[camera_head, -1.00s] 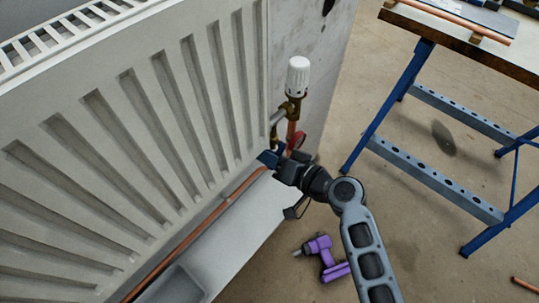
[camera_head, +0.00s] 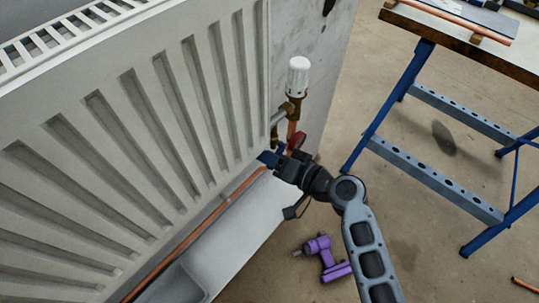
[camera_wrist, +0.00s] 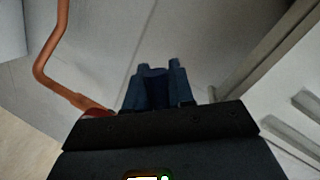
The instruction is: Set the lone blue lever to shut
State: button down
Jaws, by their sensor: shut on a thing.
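The blue lever (camera_wrist: 155,88) shows dark blue between my two fingers in the wrist view. In the head view only a small blue part of it (camera_head: 281,148) shows at the pipework beside the radiator's lower right corner. My gripper (camera_head: 268,158) is shut on the lever, low against the radiator. The gripper also shows in the wrist view (camera_wrist: 155,78). My fingers and wrist hide most of the lever and its valve body, so its exact angle cannot be told.
A red handle (camera_head: 298,140) sits just beside my gripper, under a white-capped radiator valve (camera_head: 298,77). The radiator (camera_head: 130,140) is close on the left. A copper pipe (camera_head: 195,232) runs below it. A purple drill (camera_head: 325,258) lies on the floor; a blue-legged workbench (camera_head: 430,175) stands right.

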jog(key=shift+s+a+r+m+g+y+p, duration=0.15)
jog(key=shift+r+m+g+y, duration=0.2)
jog(key=shift+m, duration=0.6)
jog(key=shift+s+a+r+m+g+y+p, duration=0.15)
jog(key=shift+r+m+y, duration=0.25)
jog(key=shift+m, duration=0.6)
jog(key=shift+s+r+m+g+y+p, duration=0.2)
jog(key=shift+r+m, duration=0.3)
jog(key=shift+m, duration=0.45)
jog(key=shift+w, duration=0.1)
jog(key=c, duration=1.1)
grip_release()
jog(key=shift+o, duration=0.2)
jog(key=shift+r, duration=0.1)
jog(key=shift+a, duration=0.1)
